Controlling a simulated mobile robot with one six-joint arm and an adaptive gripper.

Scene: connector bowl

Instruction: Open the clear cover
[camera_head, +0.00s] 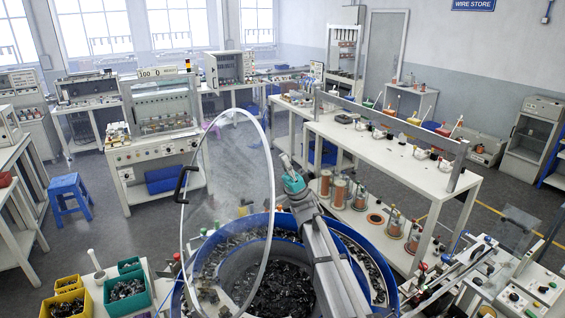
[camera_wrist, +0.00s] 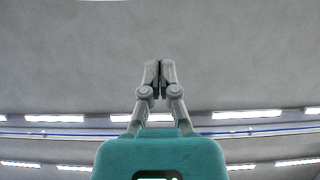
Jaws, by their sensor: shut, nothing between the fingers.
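The clear cover (camera_head: 232,165) is a round transparent disc with a pale rim. It stands raised and steeply tilted over the left part of the blue-rimmed bowl (camera_head: 268,219), so the bowl's right part is uncovered. The cover's black handle (camera_head: 184,182) is on its left edge. The bowl holds many small dark connectors. My gripper (camera_head: 284,158) is to the right of the cover, above the bowl's far rim, apart from the handle. In the wrist view my gripper (camera_wrist: 159,66) points up at the ceiling, its fingers together and empty.
Green and yellow bins (camera_head: 125,290) of parts stand at the lower left. A long white bench (camera_head: 385,165) with small fixtures runs behind to the right. A blue stool (camera_head: 68,192) stands on the open floor at the left. A machine (camera_head: 160,130) stands behind the cover.

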